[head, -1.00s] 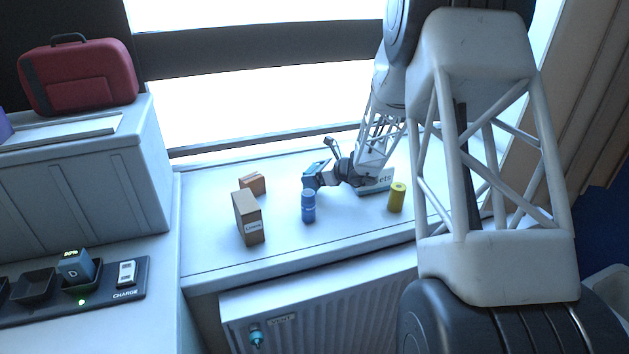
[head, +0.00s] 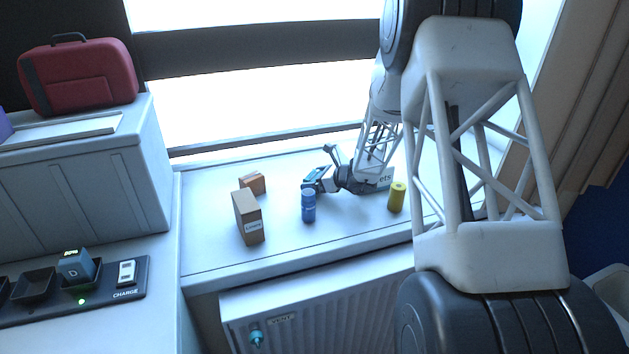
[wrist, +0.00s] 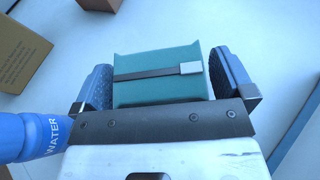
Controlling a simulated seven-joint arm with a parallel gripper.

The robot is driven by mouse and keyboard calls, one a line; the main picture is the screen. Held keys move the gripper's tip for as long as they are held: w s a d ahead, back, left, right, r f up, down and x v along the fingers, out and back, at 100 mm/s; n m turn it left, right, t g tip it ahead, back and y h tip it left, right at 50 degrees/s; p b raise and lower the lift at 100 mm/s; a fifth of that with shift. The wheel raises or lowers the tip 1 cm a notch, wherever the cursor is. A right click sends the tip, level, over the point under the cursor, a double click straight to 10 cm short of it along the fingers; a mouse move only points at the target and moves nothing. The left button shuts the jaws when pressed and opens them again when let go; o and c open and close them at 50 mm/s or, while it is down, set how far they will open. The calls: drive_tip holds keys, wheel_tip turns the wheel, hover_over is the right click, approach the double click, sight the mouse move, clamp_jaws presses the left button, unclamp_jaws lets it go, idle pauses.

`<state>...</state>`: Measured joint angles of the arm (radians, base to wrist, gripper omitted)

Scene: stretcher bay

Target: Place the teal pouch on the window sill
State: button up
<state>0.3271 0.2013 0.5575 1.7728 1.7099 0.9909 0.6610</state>
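The teal pouch (wrist: 160,65), with a dark strap and a silver clasp, lies between the two dark fingers of my gripper (wrist: 165,80) in the wrist view. In the head view my gripper (head: 313,183) is low over the window sill (head: 215,258), behind the blue bottle; only a bit of the pouch shows there. I cannot tell whether the pouch's underside touches the sill.
On the sill stand a blue water bottle (head: 308,207), close to my gripper, a brown carton (head: 248,218), a smaller box (head: 253,183) and a yellow cylinder (head: 397,197). A labelled box (head: 385,181) is partly behind my arm. The sill's front left is clear.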

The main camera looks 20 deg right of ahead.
drive_tip(key=shift+r, duration=0.15)
drive_tip(key=shift+s+d+r, duration=0.2)
drive_tip(key=shift+s+d, duration=0.2)
drive_tip(key=shift+v, duration=1.05)
wheel_tip(320, 180, up, 7)
drive_tip(key=shift+w+a, duration=0.1)
drive_tip(key=shift+a, duration=0.05)
